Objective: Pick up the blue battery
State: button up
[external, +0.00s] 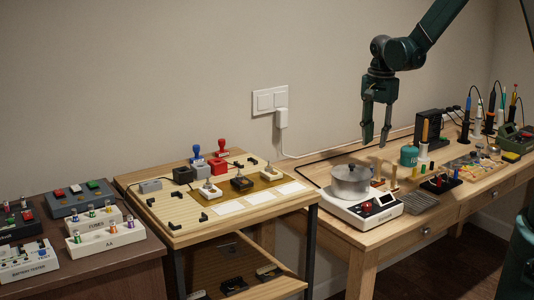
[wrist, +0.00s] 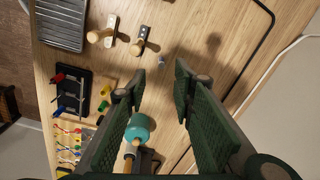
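My gripper (external: 375,142) hangs above the right workbench, pointing down, with its two fingers apart and nothing between them. The wrist view also shows the gripper (wrist: 160,82) open and empty above bare wood. I cannot tell which of these is the blue battery. The gripper is far to their right.
A wooden table (external: 165,237) with stamps stands between the dark left cabinet (external: 120,280) and the right bench. Near the gripper are a metal pot (external: 350,182) on a white scale-like device (external: 362,212) and a teal round container (external: 409,155). The wall socket (external: 270,101) has a cable.

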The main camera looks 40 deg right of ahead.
aim_at(372, 166)
jog(key=shift+w+d+f+m, duration=0.1)
jog(key=shift+w+f+m, duration=0.15)
jog(key=shift+f, duration=0.5)
jog(key=shift+w+d+f+m, duration=0.1)
jog(key=shift+w+f+m, duration=0.1)
jog(key=shift+f, duration=0.5)
jog(key=shift+f, duration=0.1)
jog(key=shift+f, duration=1.2)
jog(key=shift+f+b, duration=0.6)
jog(key=shift+f, duration=2)
grip_shut()
